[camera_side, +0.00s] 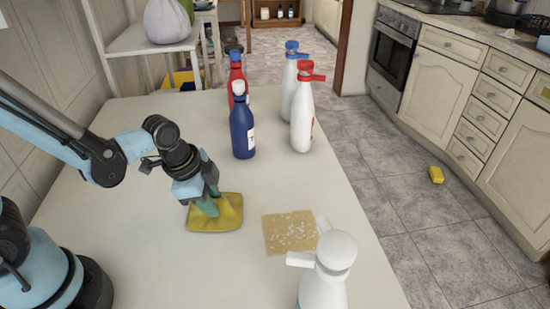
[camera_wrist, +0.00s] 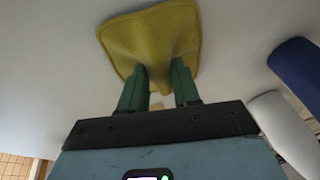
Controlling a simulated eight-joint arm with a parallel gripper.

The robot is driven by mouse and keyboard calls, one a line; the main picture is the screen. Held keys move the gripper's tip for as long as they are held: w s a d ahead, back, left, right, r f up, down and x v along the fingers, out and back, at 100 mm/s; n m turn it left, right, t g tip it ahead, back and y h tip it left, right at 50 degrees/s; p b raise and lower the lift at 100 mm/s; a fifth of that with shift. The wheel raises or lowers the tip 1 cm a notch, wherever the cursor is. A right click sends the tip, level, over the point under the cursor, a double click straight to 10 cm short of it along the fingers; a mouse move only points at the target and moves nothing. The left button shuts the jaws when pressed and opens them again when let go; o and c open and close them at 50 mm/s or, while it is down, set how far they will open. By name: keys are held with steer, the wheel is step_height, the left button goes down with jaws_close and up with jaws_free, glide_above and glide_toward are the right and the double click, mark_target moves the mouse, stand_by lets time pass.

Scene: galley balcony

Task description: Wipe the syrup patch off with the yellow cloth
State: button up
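The yellow cloth (camera_side: 228,212) lies on the white table, left of the syrup patch. My gripper (camera_side: 207,205) points down at it, with its green fingers on either side of a bunched fold. In the wrist view the cloth (camera_wrist: 155,35) spreads ahead of the fingers, and its creased near part runs between the fingertips of my gripper (camera_wrist: 160,75). The fingers look closed onto that fold. The syrup patch (camera_side: 290,232) is a flat tan square with pale specks, a short gap right of the cloth. It cannot be made out in the wrist view.
A white bottle (camera_side: 325,280) stands close to the patch's near right side. Farther back stand a blue bottle (camera_side: 242,135), a red bottle (camera_side: 235,75) and two white bottles (camera_side: 302,125) with red and blue tops. The table (camera_side: 150,265) is clear at front left.

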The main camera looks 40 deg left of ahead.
jaws_close()
steer(key=shift+r, duration=3.5)
steer(key=shift+w+d, duration=0.1)
steer(key=shift+w, duration=0.05)
steer(key=w+d+m+g+h, duration=0.1)
steer(key=w+d+m, duration=0.3)
steer(key=d, duration=0.5)
steer(key=w+d+f+m+g, duration=0.1)
steer(key=w+d+m, duration=0.4)
steer(key=d, duration=0.5)
steer(key=shift+w+d+h, duration=0.2)
steer(key=shift+w+h, duration=0.15)
steer(key=shift+h, duration=0.05)
